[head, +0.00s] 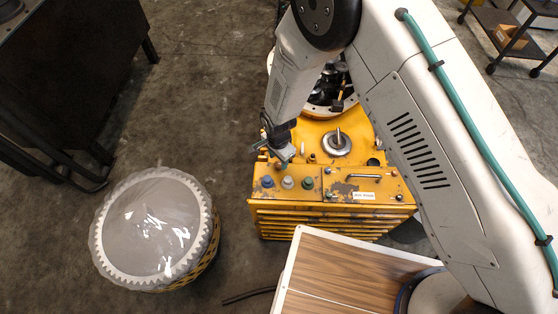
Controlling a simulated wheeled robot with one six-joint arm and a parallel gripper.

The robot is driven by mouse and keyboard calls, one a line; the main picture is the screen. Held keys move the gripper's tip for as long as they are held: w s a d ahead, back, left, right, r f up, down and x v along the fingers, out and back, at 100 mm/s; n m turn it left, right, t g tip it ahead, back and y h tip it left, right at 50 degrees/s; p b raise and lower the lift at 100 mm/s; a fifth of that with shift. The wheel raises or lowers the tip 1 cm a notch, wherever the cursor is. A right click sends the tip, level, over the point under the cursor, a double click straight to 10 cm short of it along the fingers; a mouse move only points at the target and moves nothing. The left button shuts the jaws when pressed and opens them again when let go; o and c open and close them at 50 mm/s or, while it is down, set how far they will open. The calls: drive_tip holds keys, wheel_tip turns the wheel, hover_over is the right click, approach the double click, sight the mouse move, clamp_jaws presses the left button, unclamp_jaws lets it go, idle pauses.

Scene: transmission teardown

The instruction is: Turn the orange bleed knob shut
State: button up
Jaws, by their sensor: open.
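My gripper (282,155) hangs over the left part of a yellow machine (350,135), its jaws pointing down and open. A small orange-brown piece (279,166) shows just below the fingertips; it may be the orange bleed knob, but it is too small and too covered to be sure. I cannot tell whether the jaws are around it or above it. In front of it on the panel stand a blue knob (267,182), a pale grey knob (287,183) and a green knob (307,184).
A silver disc with a post (337,143) stands right of my gripper. Behind it is a round open housing, partly hidden by my arm. A metal handle (364,177) lies at the panel's right. A plastic-covered drum (152,230) stands on the floor at left. Wood-grain top (340,270) is in front.

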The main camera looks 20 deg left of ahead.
sight(278, 163)
wheel_tip(278, 163, up, 6)
drive_tip(key=shift+f, duration=0.2)
idle(0.5)
